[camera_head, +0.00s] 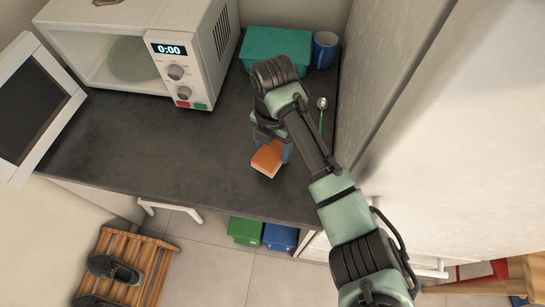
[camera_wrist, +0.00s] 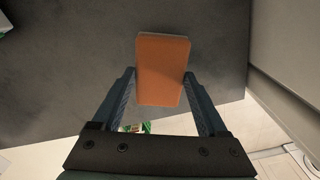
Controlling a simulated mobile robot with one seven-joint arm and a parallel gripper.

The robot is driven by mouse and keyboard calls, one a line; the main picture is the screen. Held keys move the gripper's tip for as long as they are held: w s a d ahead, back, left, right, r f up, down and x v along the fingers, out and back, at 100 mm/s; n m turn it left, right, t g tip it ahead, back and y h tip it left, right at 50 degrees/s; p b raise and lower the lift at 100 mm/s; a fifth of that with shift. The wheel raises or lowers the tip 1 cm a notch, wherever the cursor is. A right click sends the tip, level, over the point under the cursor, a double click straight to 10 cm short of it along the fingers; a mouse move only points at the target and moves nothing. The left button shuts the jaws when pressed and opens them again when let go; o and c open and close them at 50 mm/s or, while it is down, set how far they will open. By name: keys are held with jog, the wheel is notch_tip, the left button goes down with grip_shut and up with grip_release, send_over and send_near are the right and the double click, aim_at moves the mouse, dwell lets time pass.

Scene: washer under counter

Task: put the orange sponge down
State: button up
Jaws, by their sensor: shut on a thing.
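The orange sponge (camera_head: 267,158) is a flat block with a paler side, over the dark counter (camera_head: 150,150) near its front edge. My gripper (camera_head: 270,148) is shut on it. In the wrist view the sponge (camera_wrist: 162,70) sits between the two fingers of my gripper (camera_wrist: 160,92), its far end reaching past the fingertips. I cannot tell whether the sponge touches the counter or hangs a little above it.
A white microwave (camera_head: 215,60) with its door open stands at the back left. A teal box (camera_head: 275,47), a blue mug (camera_head: 325,48) and a green-handled spoon (camera_head: 321,110) are at the back right. The counter left of my gripper is clear. Green (camera_head: 244,231) and blue (camera_head: 281,237) boxes are below.

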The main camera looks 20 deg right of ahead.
aim_at(273, 151)
jog(key=shift+f+b, duration=1.55)
jog(key=shift+f, duration=0.3)
jog(key=shift+f, duration=0.15)
jog(key=o, duration=1.1)
notch_tip(273, 151, up, 12)
jog(key=p, duration=1.1)
jog(key=shift+d+r, duration=0.1)
jog(key=shift+r, duration=0.1)
